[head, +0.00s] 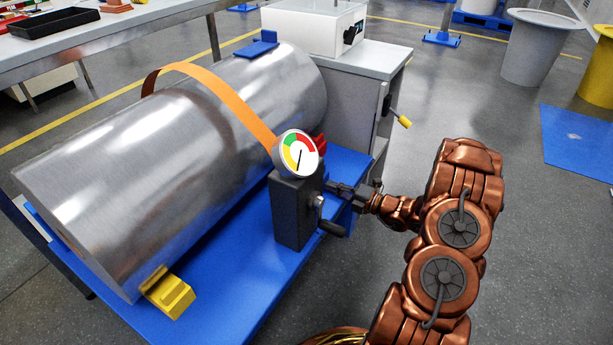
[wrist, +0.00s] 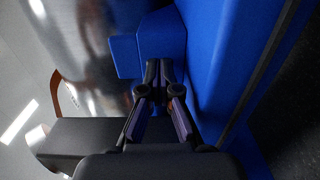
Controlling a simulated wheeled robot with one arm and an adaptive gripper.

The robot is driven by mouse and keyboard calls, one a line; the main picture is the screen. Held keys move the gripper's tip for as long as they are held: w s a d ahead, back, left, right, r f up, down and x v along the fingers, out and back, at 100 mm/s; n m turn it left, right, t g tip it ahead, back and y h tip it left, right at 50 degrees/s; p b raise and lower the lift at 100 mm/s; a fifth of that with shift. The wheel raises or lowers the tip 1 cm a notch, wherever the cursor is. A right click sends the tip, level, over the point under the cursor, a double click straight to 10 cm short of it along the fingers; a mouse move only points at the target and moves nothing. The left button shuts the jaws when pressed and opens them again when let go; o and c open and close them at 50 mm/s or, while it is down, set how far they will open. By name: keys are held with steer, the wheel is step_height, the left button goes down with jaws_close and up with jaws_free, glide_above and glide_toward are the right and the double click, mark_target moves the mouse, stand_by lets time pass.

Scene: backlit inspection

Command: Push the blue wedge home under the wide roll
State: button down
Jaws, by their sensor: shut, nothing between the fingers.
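The wide roll (head: 165,150) is a large shiny metal cylinder lying on a blue bench top (head: 240,290); its side also shows in the wrist view (wrist: 90,35). The blue wedge (wrist: 160,45) is in the wrist view, with its thinner end beside the roll. I cannot make the wedge out in the head view, where the dark gauge box stands in front and the bench is the same blue. My gripper (head: 332,187) is shut and empty, beside the gauge box. In the wrist view its fingertips (wrist: 160,72) are right at the wedge's near face; contact is unclear.
An orange strap (head: 215,85) crosses the roll to a dark box (head: 290,215) with a round gauge (head: 296,153) and a crank (head: 330,228). A yellow wedge (head: 168,292) sits at the roll's near end. A grey cabinet (head: 355,100) stands behind.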

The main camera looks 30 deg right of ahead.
steer(key=shift+p+x, duration=1)
steer(key=shift+x, duration=0.4)
steer(key=shift+s, duration=0.15)
stand_by(0.4)
steer(key=shift+p+v, duration=1.5)
steer(key=shift+v, duration=0.4)
steer(key=shift+d, duration=0.1)
